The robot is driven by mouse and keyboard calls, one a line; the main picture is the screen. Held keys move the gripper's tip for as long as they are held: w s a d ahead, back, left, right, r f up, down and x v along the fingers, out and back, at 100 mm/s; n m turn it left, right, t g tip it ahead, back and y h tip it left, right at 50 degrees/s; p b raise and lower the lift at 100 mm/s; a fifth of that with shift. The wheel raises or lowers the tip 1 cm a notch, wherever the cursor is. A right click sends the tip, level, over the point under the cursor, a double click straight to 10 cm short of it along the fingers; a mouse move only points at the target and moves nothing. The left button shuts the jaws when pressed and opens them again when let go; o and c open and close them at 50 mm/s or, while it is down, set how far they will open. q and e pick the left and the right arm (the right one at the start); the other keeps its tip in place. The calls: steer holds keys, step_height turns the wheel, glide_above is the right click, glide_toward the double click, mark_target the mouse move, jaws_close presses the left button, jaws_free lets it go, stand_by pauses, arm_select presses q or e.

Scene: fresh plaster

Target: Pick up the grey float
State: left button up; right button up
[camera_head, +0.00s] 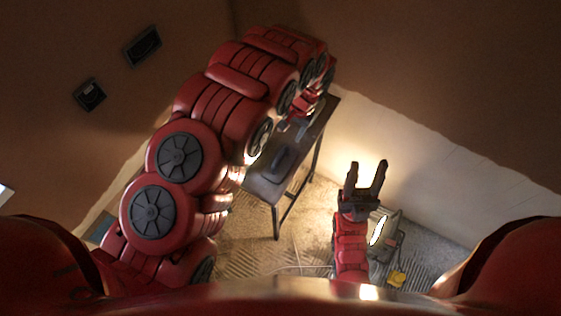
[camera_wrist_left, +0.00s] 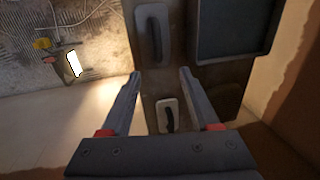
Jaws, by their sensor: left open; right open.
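A dark table (camera_head: 262,190) stands at the centre. In the left wrist view, a grey float (camera_wrist_left: 152,35) with a raised handle lies on it, beyond my fingertips. A smaller, paler plate (camera_wrist_left: 160,104) with a dark handle lies between my fingers in that view, below them. My left gripper (camera_head: 293,124) is open and empty over the table's far part; its two fingers also show in the wrist view (camera_wrist_left: 160,74). A dark float-like shape (camera_head: 285,160) shows on the table in the head view. My right gripper (camera_head: 368,166) is open and empty, right of the table.
A dark rectangular tray (camera_wrist_left: 237,28) sits on the table beside the grey float. A lit work lamp (camera_head: 378,231) stands on the floor at right, near a small yellow object (camera_head: 397,279). A pale wall (camera_head: 430,155) runs behind the table.

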arm_select(q)
steer(key=b, duration=0.9)
glide_above(282, 154)
steer(key=f, duration=0.7)
steer(key=d+f, duration=0.1)
steer(key=f, duration=0.2)
steer(key=shift+s+f, duration=0.15)
steer(key=shift+a, duration=0.25)
steer(key=shift+f, duration=0.85)
steer(key=f, duration=0.1)
steer(key=f+p, duration=0.2)
steer(key=shift+s+a, duration=0.1)
steer(key=shift+a, duration=0.15)
steer(key=shift+w+a+f+p, duration=0.15)
steer(key=shift+f+p, duration=0.3)
steer(key=shift+f, duration=0.5)
jaws_close()
